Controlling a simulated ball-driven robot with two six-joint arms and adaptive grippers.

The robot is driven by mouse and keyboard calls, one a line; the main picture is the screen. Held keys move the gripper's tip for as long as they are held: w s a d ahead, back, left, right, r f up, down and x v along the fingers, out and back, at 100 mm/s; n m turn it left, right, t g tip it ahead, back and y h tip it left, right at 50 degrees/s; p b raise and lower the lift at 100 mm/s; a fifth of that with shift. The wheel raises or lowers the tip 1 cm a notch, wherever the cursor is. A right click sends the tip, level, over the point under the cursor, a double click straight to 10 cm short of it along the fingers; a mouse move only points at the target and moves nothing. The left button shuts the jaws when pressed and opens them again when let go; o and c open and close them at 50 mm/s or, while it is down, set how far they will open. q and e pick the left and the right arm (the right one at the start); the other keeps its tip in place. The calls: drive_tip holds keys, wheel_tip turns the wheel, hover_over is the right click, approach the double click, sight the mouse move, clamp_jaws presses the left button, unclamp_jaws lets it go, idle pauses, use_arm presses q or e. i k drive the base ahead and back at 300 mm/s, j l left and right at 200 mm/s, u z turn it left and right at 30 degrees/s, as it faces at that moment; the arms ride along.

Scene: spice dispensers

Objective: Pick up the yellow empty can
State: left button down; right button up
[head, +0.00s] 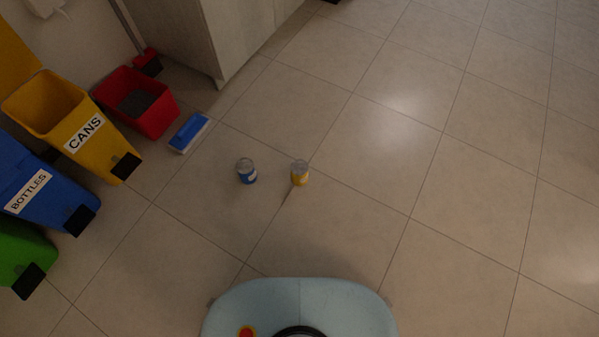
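The yellow can (299,175) stands upright on the tiled floor, near the middle of the head view. Its top is silvery grey. It is ahead of my base, which shows at the bottom edge. A blue can (247,172) stands upright just to its left, with a small gap between the two. Neither of my grippers shows in the head view.
At the left stand a yellow bin labelled CANS (57,107), a blue bin labelled BOTTLES (38,190) and a green bin (22,250). A red bucket (155,118) and a blue-and-white item (189,133) lie near a cabinet (225,35). The floor to the right is clear.

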sight(298, 167)
drive_tip(key=i+l+u, duration=0.35)
drive_tip(key=l, duration=0.3)
drive_tip(key=i+l+u, duration=0.15)
drive_tip(key=l, duration=0.2)
drive_tip(key=i+l+u, duration=0.2)
drive_tip(key=l, duration=0.15)
drive_tip(key=l+u, duration=0.15)
drive_tip(key=l, duration=0.25)
